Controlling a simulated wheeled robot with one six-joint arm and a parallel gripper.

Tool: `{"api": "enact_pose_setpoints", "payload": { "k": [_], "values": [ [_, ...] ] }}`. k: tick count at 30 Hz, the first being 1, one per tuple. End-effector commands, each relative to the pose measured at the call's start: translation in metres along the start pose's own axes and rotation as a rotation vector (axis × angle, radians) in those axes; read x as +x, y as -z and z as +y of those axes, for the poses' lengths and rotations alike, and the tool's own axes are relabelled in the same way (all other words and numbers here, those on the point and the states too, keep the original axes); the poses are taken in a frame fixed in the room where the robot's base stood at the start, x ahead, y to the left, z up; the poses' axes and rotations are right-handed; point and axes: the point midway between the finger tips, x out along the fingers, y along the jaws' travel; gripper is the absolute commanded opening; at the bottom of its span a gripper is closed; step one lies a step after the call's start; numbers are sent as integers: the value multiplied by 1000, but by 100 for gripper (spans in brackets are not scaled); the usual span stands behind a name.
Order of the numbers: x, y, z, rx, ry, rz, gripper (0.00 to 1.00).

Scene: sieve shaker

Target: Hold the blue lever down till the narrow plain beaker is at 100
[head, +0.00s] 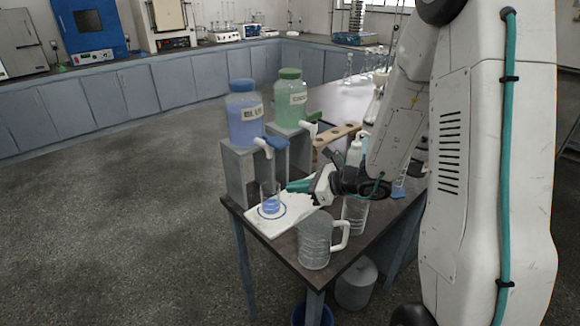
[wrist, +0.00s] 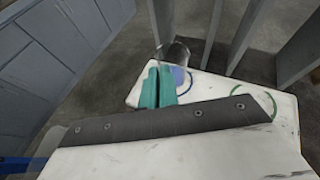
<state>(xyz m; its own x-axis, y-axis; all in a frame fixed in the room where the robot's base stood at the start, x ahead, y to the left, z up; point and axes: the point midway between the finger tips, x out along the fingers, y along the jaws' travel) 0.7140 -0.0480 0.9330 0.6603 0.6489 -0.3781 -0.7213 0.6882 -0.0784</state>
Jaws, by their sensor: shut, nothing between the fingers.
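The blue jug (head: 245,120) stands on a grey stand, with its blue lever (head: 275,143) on the tap facing the front. A clear beaker (head: 270,199) with blue liquid in its lower part stands upright on a white board (head: 262,226), below the tap. Its scale is too small to read. My gripper (head: 292,186) is shut and empty, low over the board, just right of the beaker and below the blue lever, apart from the lever. In the wrist view the teal fingers (wrist: 158,88) are together, and the beaker (wrist: 174,54) is just beyond them, partly hidden.
A green jug (head: 291,98) with a white tap stands on a second stand (head: 299,143) to the right. A clear pitcher (head: 315,242) stands at the table's front edge, close below my arm. A wash bottle and a wooden rack (head: 338,134) are behind my wrist.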

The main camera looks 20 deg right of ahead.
Motion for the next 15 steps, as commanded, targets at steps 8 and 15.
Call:
{"api": "enact_pose_setpoints", "payload": {
  "k": [8, 15],
  "values": [
    [-34, -98, 97, -613, -372, 0, 0],
    [-102, -116, 188, -1201, -756, 98, 0]
  ]
}}
